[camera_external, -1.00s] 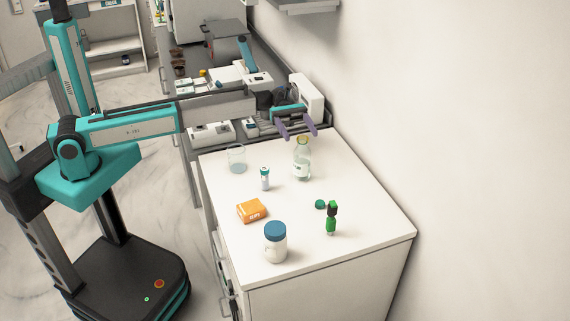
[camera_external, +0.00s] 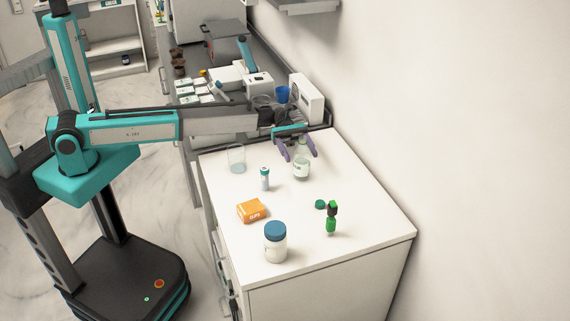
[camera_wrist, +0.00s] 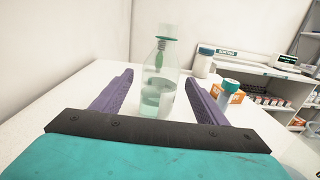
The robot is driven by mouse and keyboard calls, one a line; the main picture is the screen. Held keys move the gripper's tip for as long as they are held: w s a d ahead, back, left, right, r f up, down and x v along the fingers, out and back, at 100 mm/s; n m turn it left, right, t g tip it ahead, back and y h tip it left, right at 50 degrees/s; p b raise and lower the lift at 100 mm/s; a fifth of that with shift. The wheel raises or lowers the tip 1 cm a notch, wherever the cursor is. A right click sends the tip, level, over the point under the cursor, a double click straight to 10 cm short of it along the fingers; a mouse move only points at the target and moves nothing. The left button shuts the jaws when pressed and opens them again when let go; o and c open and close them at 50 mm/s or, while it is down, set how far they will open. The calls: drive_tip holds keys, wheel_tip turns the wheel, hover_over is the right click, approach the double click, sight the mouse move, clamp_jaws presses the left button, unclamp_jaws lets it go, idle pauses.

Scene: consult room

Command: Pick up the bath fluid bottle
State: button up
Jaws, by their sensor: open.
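In the wrist view the gripper (camera_wrist: 159,77) has a finger on each side of the bottle, with visible gaps. I cannot tell how deep the bottle sits between them.
On the white counter (camera_external: 350,260) are a glass beaker (camera_external: 237,162), a small capped vial (camera_external: 265,181), an orange box (camera_external: 251,211), a blue-lidded jar (camera_external: 275,245), a green item (camera_external: 331,220) and a green cap (camera_external: 320,204). A wall runs along the right.

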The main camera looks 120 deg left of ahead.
sight(305, 161)
drive_tip(key=shift+w+d, duration=0.15)
drive_tip(key=shift+d, duration=0.05)
drive_tip(key=shift+p+x, duration=0.95)
drive_tip(key=shift+x, duration=2.15)
drive_tip(key=c, duration=1.3)
